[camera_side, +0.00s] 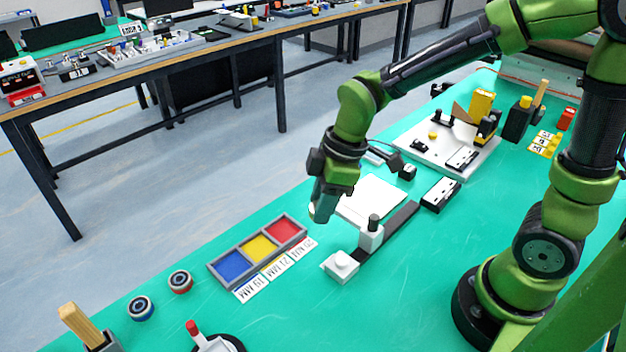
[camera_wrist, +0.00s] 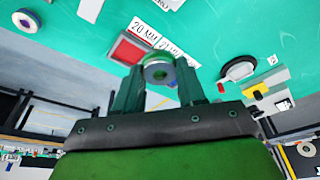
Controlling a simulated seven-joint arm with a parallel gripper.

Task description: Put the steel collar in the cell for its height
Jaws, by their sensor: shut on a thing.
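In the side view my gripper (camera_side: 321,212) is above the bench, near the red end of the tray; the collar is hard to make out there. The grey tray (camera_side: 246,244) has a blue cell (camera_side: 233,265), a yellow cell (camera_side: 260,247) and a red cell (camera_side: 285,230). All three look empty in the side view. Cards in front read 19 MM (camera_side: 246,291) at blue, apparently 21 MM (camera_side: 273,269) at yellow, and 20 MM (camera_side: 301,248) at red.
A blue-banded ring (camera_side: 141,308) and a red-banded ring (camera_side: 180,281) lie left of the tray. A white block (camera_side: 341,266) and a sliding gauge-like fixture (camera_side: 371,236) stand to its right. A white sheet (camera_side: 372,199) lies behind them. Green bench in front is mostly clear.

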